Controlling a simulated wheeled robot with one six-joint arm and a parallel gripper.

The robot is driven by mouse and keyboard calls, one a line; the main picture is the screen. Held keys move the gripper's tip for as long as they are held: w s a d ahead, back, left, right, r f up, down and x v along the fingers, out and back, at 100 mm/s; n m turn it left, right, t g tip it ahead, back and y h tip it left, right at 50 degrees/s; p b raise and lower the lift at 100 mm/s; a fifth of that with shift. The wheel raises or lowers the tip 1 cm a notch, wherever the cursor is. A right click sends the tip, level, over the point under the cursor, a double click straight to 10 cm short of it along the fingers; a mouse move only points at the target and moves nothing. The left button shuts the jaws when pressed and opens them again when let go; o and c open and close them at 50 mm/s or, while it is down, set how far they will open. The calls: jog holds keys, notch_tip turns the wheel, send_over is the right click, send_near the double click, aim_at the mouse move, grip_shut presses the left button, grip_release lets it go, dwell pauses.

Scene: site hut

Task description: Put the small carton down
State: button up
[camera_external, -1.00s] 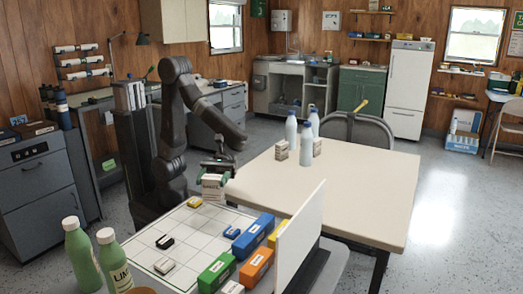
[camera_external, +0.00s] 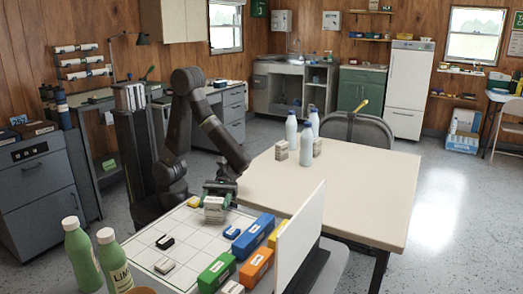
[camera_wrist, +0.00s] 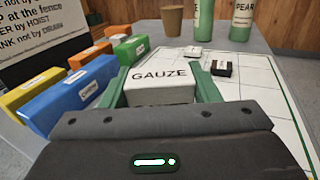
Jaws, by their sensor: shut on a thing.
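The small carton (camera_external: 214,210) is white with a printed label, and the word GAUZE shows on it in the wrist view (camera_wrist: 163,92). My gripper (camera_external: 217,197) is shut on it, with one green finger on each side. The carton is upright, low at the far edge of the white gridded board (camera_external: 145,253). I cannot tell whether its underside touches the board.
A yellow block (camera_external: 194,202) lies close to the carton's left. Blue (camera_external: 252,236), orange (camera_external: 257,267) and green (camera_external: 217,271) boxes line the board's right side, by an upright white panel (camera_external: 301,235). A black item (camera_external: 165,242) lies on the board, whose middle has free squares.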

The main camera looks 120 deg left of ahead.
jog(key=o, duration=1)
jog(key=shift+r+p, duration=0.15)
jog(key=shift+p, duration=0.2)
jog(key=v, duration=1.2)
jog(key=c, duration=0.5)
